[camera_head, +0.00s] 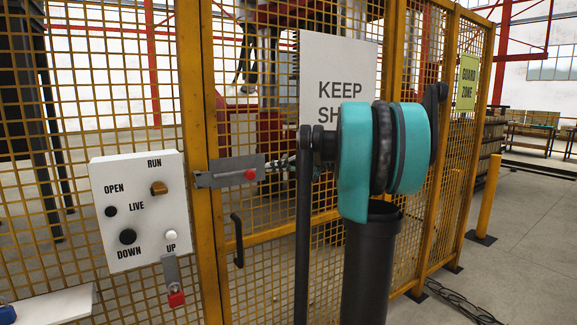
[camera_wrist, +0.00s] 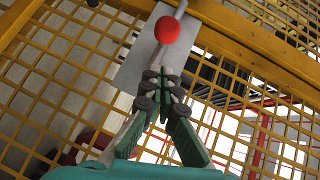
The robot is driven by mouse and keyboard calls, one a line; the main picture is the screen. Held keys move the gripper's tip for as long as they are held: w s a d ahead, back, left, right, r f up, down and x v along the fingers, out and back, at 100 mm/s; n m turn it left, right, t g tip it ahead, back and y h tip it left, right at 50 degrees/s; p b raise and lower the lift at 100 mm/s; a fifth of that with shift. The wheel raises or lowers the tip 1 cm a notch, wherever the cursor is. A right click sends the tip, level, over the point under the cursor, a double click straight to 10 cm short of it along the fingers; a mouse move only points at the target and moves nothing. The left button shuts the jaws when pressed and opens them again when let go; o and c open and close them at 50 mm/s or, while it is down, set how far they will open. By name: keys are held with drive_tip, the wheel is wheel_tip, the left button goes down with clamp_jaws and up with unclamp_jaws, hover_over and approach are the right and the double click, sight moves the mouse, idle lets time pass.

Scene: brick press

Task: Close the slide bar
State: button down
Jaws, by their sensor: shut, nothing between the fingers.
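The slide bar (camera_head: 204,180) is a grey metal strip in a grey plate on the yellow mesh gate, beside the upright post. A red round knob (camera_head: 250,174) sits at the plate's right part. In the wrist view the red knob (camera_wrist: 167,30) stands in front of the grey plate (camera_wrist: 133,68), and a thin part of the bar (camera_wrist: 181,8) shows beyond it. My gripper (camera_wrist: 163,76) is shut and empty, its tips just below the knob in that view. In the head view my gripper (camera_head: 275,167) is right of the knob, partly hidden by my arm.
A white control box (camera_head: 140,210) with several buttons is left of the post. A black handle (camera_head: 237,240) is under the slide bar. A white "KEEP SH..." sign (camera_head: 335,70) is on the mesh. A yellow bollard (camera_head: 487,200) stands right.

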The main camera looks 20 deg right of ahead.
drive_tip(key=a, duration=0.1)
drive_tip(key=s+a, duration=0.1)
drive_tip(key=a+f, duration=0.1)
drive_tip(key=shift+s, duration=0.15)
